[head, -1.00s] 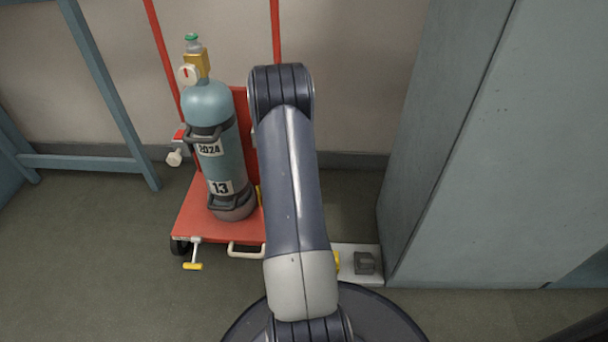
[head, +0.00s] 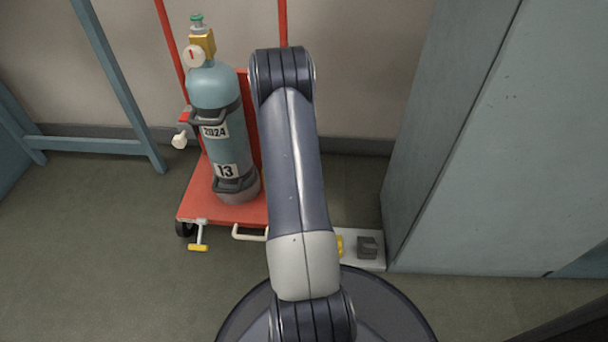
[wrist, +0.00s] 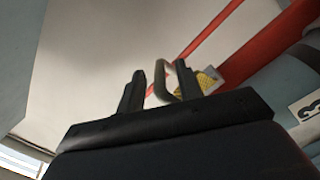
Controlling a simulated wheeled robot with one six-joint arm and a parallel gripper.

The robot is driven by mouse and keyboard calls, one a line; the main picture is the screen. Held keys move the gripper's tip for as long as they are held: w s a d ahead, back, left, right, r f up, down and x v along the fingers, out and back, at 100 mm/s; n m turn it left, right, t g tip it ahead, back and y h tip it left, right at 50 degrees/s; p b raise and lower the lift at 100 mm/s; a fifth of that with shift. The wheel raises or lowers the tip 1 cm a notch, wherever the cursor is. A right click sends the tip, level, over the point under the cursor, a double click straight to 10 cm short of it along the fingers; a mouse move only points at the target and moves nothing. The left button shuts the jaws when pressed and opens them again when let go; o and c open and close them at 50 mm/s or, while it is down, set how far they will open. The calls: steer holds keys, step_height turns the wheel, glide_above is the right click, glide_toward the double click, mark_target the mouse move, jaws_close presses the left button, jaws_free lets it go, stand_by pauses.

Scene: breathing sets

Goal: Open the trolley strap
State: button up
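The blue cylinder (head: 214,92) marked 2024 and 13 stands on the red trolley (head: 208,212). A dark upper strap (head: 222,115) and a dark lower strap (head: 236,185) cross the cylinder. My gripper (wrist: 160,68) is open in the wrist view, and my arm hides it in the head view. A grey-olive loop (wrist: 162,82) shows between the fingers, close to the right finger; I cannot tell whether they touch. A yellow patterned patch (wrist: 208,80) lies just right of that finger. The strap's fastening is hidden behind my arm in the head view.
Red trolley uprights (head: 283,22) rise near the back wall. A tall grey-blue cabinet (head: 470,150) stands to the right. A pale plate with a grey block (head: 367,246) lies on the floor beside it. A blue frame (head: 118,85) stands at the left. Floor at front left is clear.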

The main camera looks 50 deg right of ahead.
steer(key=v, duration=0.8)
steer(key=shift+s+a, duration=0.15)
steer(key=shift+a, duration=0.15)
